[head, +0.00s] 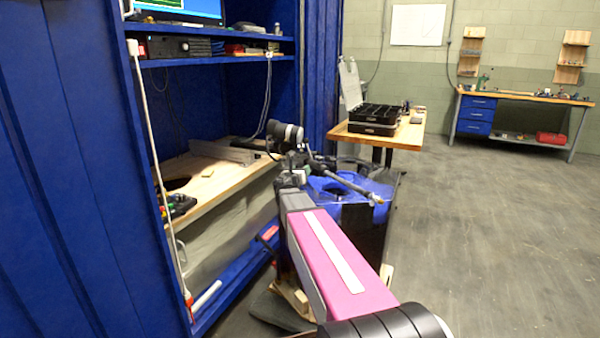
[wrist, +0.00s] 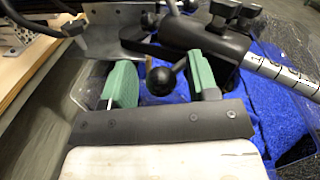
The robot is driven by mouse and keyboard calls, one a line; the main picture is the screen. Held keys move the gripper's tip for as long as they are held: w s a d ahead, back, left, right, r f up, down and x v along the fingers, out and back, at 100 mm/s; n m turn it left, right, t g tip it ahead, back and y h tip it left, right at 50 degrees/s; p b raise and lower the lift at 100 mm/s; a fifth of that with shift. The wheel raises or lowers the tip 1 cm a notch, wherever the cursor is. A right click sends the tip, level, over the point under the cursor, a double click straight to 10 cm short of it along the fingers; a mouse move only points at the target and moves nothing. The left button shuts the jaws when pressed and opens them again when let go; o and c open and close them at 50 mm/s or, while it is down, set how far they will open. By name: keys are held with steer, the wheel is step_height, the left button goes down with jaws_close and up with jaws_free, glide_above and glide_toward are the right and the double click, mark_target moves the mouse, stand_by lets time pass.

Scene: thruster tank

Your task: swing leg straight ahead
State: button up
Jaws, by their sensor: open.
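A dark leg-like bar (head: 347,183) reaches from the fixture toward the right, over a blue-lined tank (head: 378,187). In the wrist view, a black body with a silver banded tube (wrist: 282,72) lies at the upper right, and blue lining (wrist: 268,105) shows below it. A black ball knob (wrist: 160,80) on a short stem sits between the two green fingers of my gripper (wrist: 163,85). The fingers are apart and the gripper is open, with a gap visible on the knob's left side. In the head view, my arm hides much of the gripper and knob.
A blue cabinet with a wooden shelf (head: 208,185) stands close on the left. A wooden table (head: 408,135) with black cases stands behind the tank. A workbench (head: 520,97) is at the far wall. The floor (head: 490,220) on the right is clear.

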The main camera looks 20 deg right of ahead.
steer(key=v, duration=1)
steer(key=shift+s+a, duration=0.25)
